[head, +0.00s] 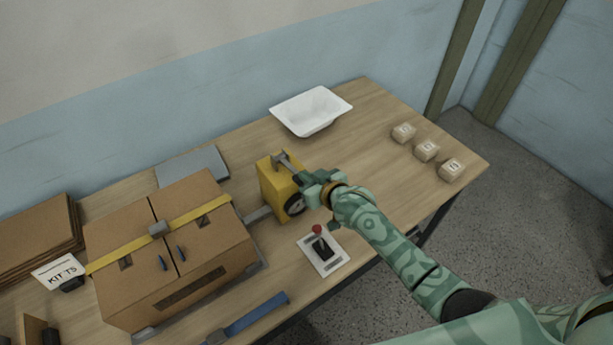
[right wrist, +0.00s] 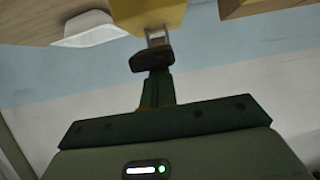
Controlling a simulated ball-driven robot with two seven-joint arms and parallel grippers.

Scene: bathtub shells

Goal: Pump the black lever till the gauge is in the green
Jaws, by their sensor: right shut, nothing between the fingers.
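A yellow pump box (head: 272,190) stands on the table, with a dark round gauge (head: 294,205) on its front side. The gauge's needle and colours are too small to read. A metal lever arm (head: 283,159) comes off the top of the box. In the right wrist view its dark grip (right wrist: 152,58) sits at the tip of my shut fingers. My right gripper (head: 308,180) is shut with nothing between its fingers, right beside the box at the lever. It hides part of the lever in the head view. My left gripper is not in view.
A red-knobbed black stick on a white plate (head: 335,261) is close below my right gripper. A strapped cardboard box (head: 205,270) stands left of the pump. A white tray (head: 335,108) and lettered blocks (head: 427,150) lie farther back and right. The table's right part is mostly clear.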

